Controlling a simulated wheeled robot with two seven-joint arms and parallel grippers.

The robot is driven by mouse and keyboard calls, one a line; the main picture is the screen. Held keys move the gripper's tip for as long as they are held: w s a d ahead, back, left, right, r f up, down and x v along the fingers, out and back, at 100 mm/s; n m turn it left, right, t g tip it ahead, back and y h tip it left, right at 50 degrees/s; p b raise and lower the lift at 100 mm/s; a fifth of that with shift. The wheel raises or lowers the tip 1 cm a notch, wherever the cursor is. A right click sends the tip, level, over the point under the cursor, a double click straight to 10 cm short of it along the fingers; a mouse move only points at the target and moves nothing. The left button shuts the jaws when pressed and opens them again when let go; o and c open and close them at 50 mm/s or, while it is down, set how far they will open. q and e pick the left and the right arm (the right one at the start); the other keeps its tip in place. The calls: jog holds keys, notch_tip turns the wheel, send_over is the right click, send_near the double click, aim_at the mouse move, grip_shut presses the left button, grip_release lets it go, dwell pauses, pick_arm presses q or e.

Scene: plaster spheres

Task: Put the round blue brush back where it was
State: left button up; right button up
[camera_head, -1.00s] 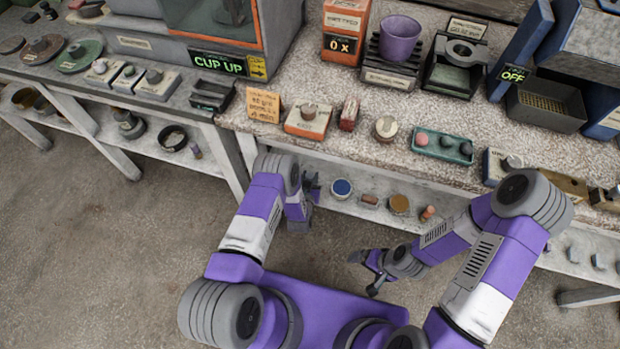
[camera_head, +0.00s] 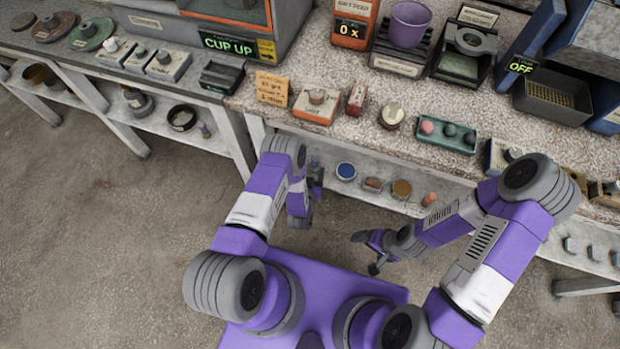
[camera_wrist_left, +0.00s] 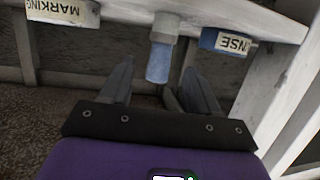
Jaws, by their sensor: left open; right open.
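A light-blue round piece with a grey end (camera_wrist_left: 160,60), which looks like the brush, is at the lower shelf's edge in the left wrist view. It sits between and just beyond my left gripper's (camera_wrist_left: 160,85) open fingers, apart from them as far as I can tell. That view is upside down. In the head view a small pale-blue bit of it (camera_head: 315,163) shows by my left gripper (camera_head: 315,187); the arm hides most. A blue labelled pot (camera_wrist_left: 226,40) stands beside it, also in the head view (camera_head: 346,171). My right gripper (camera_head: 366,253) is open and empty over the floor.
The lower shelf (camera_head: 395,205) also holds a brown block (camera_head: 373,185), an ochre pot (camera_head: 401,189) and a small pinkish piece (camera_head: 429,199). The worktop (camera_head: 340,135) overhangs it. A shelf leg (camera_wrist_left: 290,125) is close in the left wrist view.

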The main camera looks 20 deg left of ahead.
pick_arm(q)
jog(key=s+d+r+g+h, duration=0.2)
jog(key=s+r+g, duration=0.1)
jog(key=s, duration=0.4)
jog(key=s+d+r+n+g+h+p, duration=0.1)
jog(key=s+r+g+h, duration=0.1)
jog(key=s+r+g, duration=0.2)
jog(key=s+d+r+g+h, duration=0.1)
jog(key=s+d+r+g, duration=0.1)
jog(key=s+g, duration=0.5)
jog(key=s+r, duration=0.1)
jog(key=s, duration=0.3)
jog(key=shift+s+d+r+h, duration=0.2)
jog(key=shift+d+h, duration=0.1)
jog(key=shift+h, duration=0.1)
notch_tip(320, 180, up, 5)
jog(key=p, duration=0.5)
jog(key=shift+f, duration=0.2)
